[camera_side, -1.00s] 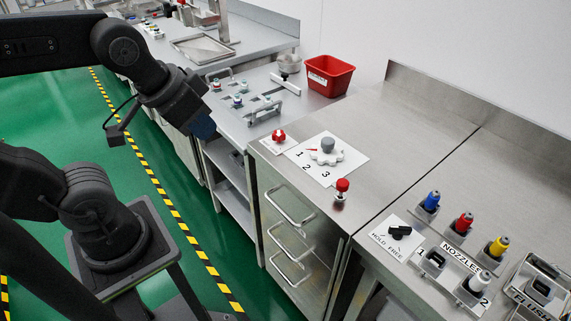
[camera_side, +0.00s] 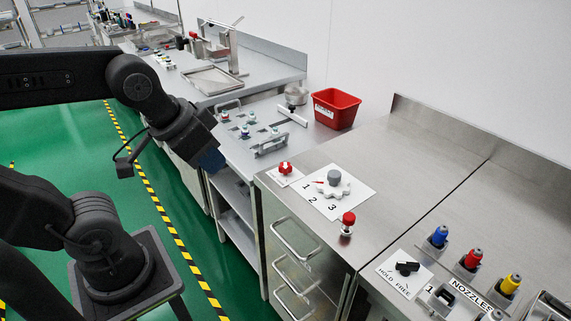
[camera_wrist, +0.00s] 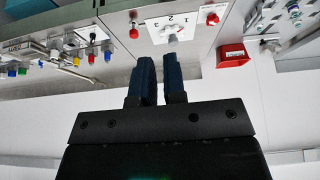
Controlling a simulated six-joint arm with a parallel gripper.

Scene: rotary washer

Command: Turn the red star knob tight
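The red star knob (camera_side: 285,168) sits on a small white plate at the near left corner of the steel bench in the side view. It also shows in the wrist view (camera_wrist: 212,18), near the top, beyond my fingers. My gripper (camera_side: 211,160) hangs to the left of the knob in the side view, well apart from it. In the wrist view its two blue fingers (camera_wrist: 160,60) stand slightly apart with a narrow empty gap between them. The knob's thread and how tightly it sits cannot be seen.
A grey knob (camera_side: 334,176) stands on a white plate marked 1 2 3. A red-capped post (camera_side: 348,219) stands nearer the bench edge. A red bin (camera_side: 337,108) and a grey handled rack (camera_side: 271,146) are behind. A black lever (camera_side: 406,268) and coloured nozzles (camera_side: 439,236) are at right.

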